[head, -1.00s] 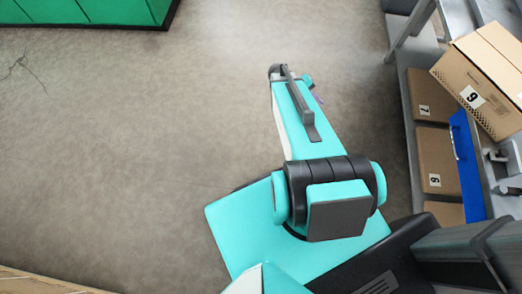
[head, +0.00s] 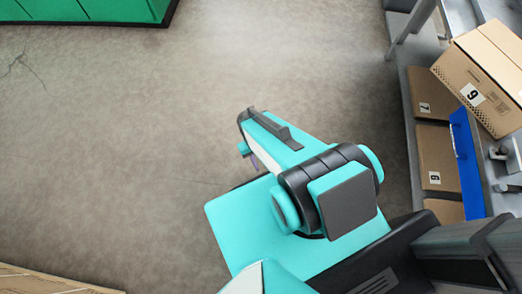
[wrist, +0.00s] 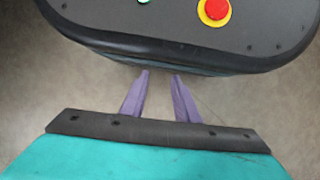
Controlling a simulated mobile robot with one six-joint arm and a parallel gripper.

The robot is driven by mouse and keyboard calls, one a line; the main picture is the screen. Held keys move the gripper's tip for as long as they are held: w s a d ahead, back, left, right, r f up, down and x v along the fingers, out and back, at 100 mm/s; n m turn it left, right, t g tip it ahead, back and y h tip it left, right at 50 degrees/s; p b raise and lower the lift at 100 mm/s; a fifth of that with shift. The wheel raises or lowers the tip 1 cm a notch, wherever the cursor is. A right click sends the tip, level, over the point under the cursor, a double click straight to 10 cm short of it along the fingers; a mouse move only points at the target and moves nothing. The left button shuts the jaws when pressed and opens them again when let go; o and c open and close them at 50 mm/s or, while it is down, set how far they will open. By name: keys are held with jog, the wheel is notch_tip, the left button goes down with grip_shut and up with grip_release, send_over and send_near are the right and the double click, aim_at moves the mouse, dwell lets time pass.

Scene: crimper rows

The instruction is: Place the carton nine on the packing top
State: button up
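A large cardboard carton (head: 482,75) with a white label that seems to read 9 sits tilted in the picture at the upper right of the head view, on or above a grey metal rack (head: 500,165). A lower carton (head: 440,158) has a label that could be 6 or 9; I cannot tell which. I cannot identify the packing top for sure. My gripper (wrist: 160,75) shows two purple fingers apart with nothing between them in the wrist view. In the head view it is mostly hidden behind my arm, far left of the cartons.
A carton labelled 7 (head: 432,95) and another partly hidden carton (head: 444,211) stand low on the rack. A green cabinet (head: 95,10) is at the top left.

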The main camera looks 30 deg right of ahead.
grip_shut()
jog(key=shift+d, duration=0.15)
dwell(0.4)
